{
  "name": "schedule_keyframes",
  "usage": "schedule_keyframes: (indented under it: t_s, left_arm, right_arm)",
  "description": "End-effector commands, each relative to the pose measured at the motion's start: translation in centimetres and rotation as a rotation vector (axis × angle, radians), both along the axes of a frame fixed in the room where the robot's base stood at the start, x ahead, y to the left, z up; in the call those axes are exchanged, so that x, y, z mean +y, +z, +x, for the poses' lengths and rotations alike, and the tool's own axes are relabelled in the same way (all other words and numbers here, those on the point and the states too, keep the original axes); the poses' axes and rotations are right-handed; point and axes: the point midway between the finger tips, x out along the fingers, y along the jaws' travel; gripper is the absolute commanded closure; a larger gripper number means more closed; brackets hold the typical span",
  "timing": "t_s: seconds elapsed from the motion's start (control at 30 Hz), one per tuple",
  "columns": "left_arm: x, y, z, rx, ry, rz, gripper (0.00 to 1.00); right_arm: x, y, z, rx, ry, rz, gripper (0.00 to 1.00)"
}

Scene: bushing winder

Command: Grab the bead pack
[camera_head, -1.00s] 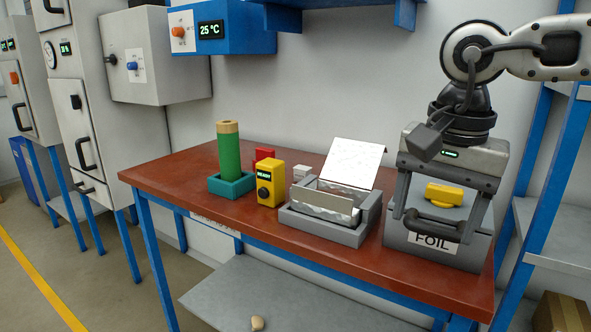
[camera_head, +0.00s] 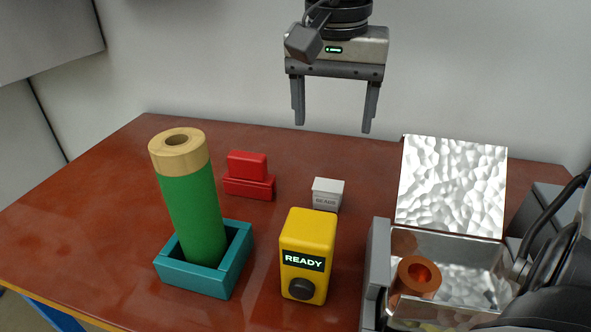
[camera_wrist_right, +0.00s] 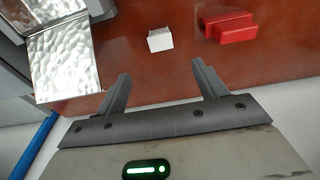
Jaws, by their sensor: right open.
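My right gripper (camera_head: 333,127) is open and empty, fingers pointing down, above and behind the pack. It is apart from the pack; its fingers also show in the wrist view (camera_wrist_right: 160,70). My left gripper is not in view.
A red block (camera_head: 248,178) stands left of the pack. The yellow READY box (camera_head: 307,250) is in front. A green cylinder (camera_head: 192,215) stands in a teal tray (camera_head: 190,279). At right, a foil-lined box with a raised sheet (camera_head: 452,187) holds an orange ring piece (camera_head: 418,277).

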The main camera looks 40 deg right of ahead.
Motion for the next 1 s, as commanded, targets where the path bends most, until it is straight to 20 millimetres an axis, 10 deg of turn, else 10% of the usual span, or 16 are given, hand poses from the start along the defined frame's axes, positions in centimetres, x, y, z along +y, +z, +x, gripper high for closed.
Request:
schedule_keyframes:
  t_s: [0.4, 1.0]
  left_arm:
    - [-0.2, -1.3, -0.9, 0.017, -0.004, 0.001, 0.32]
    - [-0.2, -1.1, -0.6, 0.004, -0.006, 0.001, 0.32]
  right_arm:
    - [-0.9, -8.4, 0.7, 0.004, 0.000, 0.002, 0.29]
    - [-1.7, -14.7, 2.1, 0.005, 0.000, 0.001, 0.29]
